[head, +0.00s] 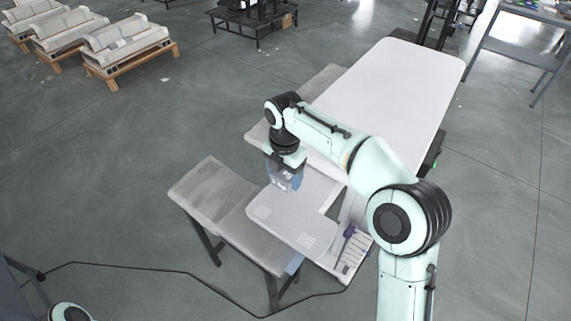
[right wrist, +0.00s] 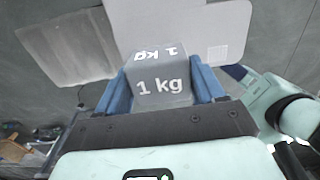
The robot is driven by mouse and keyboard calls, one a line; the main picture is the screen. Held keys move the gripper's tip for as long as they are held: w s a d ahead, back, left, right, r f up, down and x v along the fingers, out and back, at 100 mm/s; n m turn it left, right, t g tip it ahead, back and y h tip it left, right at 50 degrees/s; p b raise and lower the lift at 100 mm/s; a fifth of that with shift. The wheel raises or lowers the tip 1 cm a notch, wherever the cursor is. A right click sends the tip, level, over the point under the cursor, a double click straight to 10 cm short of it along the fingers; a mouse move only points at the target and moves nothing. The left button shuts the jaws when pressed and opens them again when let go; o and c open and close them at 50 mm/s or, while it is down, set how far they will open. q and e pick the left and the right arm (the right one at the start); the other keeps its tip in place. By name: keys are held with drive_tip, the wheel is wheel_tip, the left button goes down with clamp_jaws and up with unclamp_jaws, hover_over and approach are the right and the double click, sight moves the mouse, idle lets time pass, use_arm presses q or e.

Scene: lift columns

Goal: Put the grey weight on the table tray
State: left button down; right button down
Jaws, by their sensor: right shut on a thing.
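The grey weight (right wrist: 160,86), a block marked "1 kg" in white, sits between the blue fingers of my right gripper (right wrist: 160,84) in the right wrist view. My right gripper (head: 285,180) is shut on it. In the head view it hangs at the far edge of the pale table tray (head: 283,216), a flat panel with a round patch and a square grid patch. The tray also shows in the right wrist view (right wrist: 195,25), beyond the weight. I cannot tell the height of the weight over the tray. My left gripper is out of view.
A long white table (head: 390,90) extends to the back right. A grey bench (head: 212,190) stands beside and below the tray at left. A slotted rack (head: 352,250) is right of the tray. A black cable (head: 150,268) lies on the floor. The floor at left is mostly clear.

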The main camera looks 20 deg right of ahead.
sight(285, 205)
wheel_tip(285, 205, down, 11)
drive_tip(key=shift+w+r+b, duration=0.1)
drive_tip(key=shift+r+b, duration=0.05)
drive_tip(key=shift+b, duration=0.65)
drive_tip(key=shift+c, duration=0.6)
unclamp_jaws()
drive_tip(key=shift+f, duration=0.2)
drive_tip(key=shift+r, duration=0.1)
wheel_tip(285, 205, up, 12)
drive_tip(key=shift+r+p, duration=0.1)
drive_tip(key=shift+p, duration=1)
